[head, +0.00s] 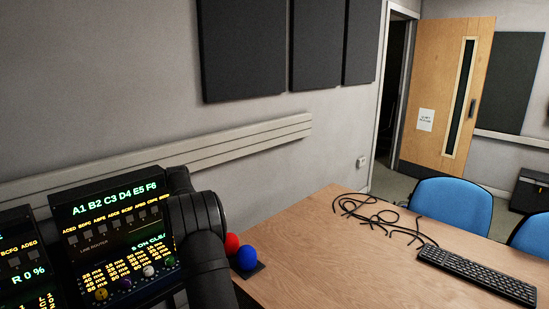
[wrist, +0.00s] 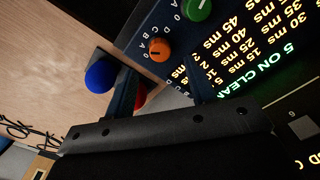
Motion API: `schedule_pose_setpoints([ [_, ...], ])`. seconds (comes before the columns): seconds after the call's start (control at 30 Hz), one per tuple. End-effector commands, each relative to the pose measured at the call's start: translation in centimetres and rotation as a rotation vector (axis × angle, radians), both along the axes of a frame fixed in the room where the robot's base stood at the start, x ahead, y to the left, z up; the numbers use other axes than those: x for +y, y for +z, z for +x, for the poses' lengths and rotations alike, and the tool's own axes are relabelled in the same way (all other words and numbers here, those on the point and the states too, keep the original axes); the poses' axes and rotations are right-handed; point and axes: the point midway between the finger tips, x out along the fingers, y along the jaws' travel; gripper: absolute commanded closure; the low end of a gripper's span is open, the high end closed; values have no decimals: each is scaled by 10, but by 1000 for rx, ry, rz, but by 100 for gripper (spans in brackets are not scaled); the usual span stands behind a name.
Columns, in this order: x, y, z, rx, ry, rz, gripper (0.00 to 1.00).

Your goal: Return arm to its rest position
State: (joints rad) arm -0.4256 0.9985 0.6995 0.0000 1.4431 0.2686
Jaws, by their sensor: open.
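My gripper (wrist: 158,72) shows in the wrist view as two dark fingers set apart, with nothing seen between them. It is close to the lit control panel (wrist: 235,50), which has an orange knob (wrist: 160,50) and a green knob (wrist: 198,8). In the head view my dark arm stands beside the panel (head: 115,235) at the table's left end, and the gripper's fingers cannot be made out there. Loose black cables (head: 380,218) lie on the wooden table (head: 320,265), well away from the arm.
A blue ball (head: 247,258) and a red ball (head: 232,244) sit right beside my arm at the table's left edge. A black keyboard (head: 478,275) lies at the right. Blue chairs (head: 450,203) stand behind the table. The table's middle is clear.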

Motion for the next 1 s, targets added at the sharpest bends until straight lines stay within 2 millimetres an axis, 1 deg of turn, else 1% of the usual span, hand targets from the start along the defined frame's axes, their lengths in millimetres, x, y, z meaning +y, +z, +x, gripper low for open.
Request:
schedule_pose_setpoints([
  [0.03,0,12,0,-3,0,1,49],
  [0.3,0,65,1,-4,0,2,49],
  [0.6,0,116,0,-4,0,2,49],
  [0.63,0,117,0,0,0,0,49],
  [0.7,0,101,-1,4,0,-2,49],
  [0.87,0,72,-1,4,0,-2,49],
  [1.0,0,45,-1,5,0,-2,49],
])
